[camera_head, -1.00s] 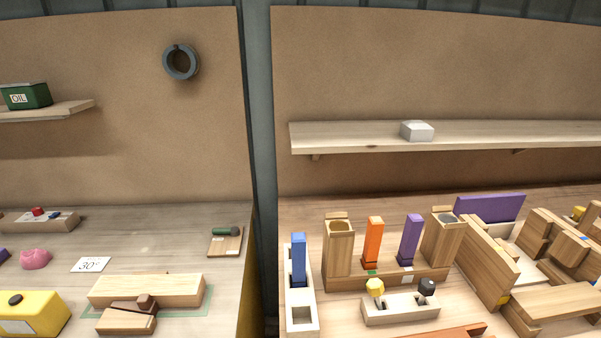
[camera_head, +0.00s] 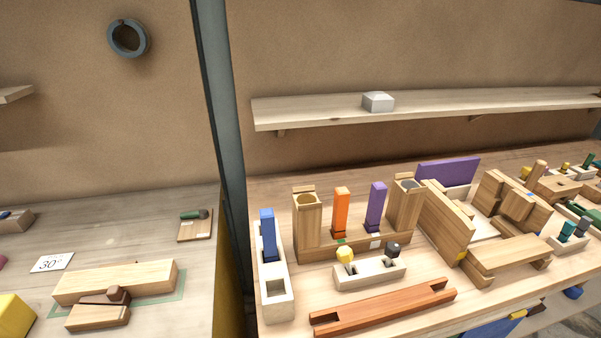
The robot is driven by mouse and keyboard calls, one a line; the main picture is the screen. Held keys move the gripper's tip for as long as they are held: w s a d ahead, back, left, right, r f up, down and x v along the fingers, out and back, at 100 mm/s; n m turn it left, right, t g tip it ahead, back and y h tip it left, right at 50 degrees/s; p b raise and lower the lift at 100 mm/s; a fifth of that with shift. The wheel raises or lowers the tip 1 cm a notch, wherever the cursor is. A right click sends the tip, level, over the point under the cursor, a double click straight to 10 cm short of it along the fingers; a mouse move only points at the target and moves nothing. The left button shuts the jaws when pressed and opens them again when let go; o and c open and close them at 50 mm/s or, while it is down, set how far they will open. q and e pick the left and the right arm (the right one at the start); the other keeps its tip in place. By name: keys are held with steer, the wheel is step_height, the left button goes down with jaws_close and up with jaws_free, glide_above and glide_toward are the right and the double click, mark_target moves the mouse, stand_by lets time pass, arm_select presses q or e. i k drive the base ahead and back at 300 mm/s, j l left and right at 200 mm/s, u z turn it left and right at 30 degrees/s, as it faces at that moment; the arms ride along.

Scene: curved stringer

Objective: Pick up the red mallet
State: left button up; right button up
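I see no red mallet that I can make out in the head view. Neither of my grippers is in view. On the right bench, an orange upright piece (camera_head: 341,211) and a purple upright piece (camera_head: 376,207) stand in a wooden holder (camera_head: 318,248). In front of them, a pale block (camera_head: 371,274) holds a yellow-topped peg (camera_head: 345,255) and a dark-topped peg (camera_head: 392,250). A reddish-brown wooden bar (camera_head: 384,307) lies near the bench's front.
A blue piece (camera_head: 268,232) stands in a pale slotted block (camera_head: 277,292). Wooden blocks (camera_head: 512,258) crowd the bench's right side. A post (camera_head: 223,130) separates it from the left bench (camera_head: 130,235), which bears a long wooden block (camera_head: 120,281). A shelf (camera_head: 450,106) hangs above.

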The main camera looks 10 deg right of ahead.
mark_target(540, 167)
steer(key=z, duration=1.75)
steer(key=i+l+u, duration=0.55)
steer(key=i+l, duration=0.2)
steer(key=i+l+u, duration=0.4)
steer(key=i+l, duration=0.15)
steer(key=i+l+u, duration=0.2)
steer(key=l, duration=0.3)
steer(key=i+l+u, duration=0.2)
steer(key=l, duration=0.15)
steer(key=l+u, duration=0.2)
steer(key=l, duration=0.25)
steer(key=k+j+z, duration=0.1)
steer(key=z, duration=0.2)
steer(key=k+j+z, duration=0.1)
steer(key=z, duration=0.2)
steer(key=l+u, duration=0.2)
steer(key=i+j, duration=0.05)
steer(key=j, duration=0.05)
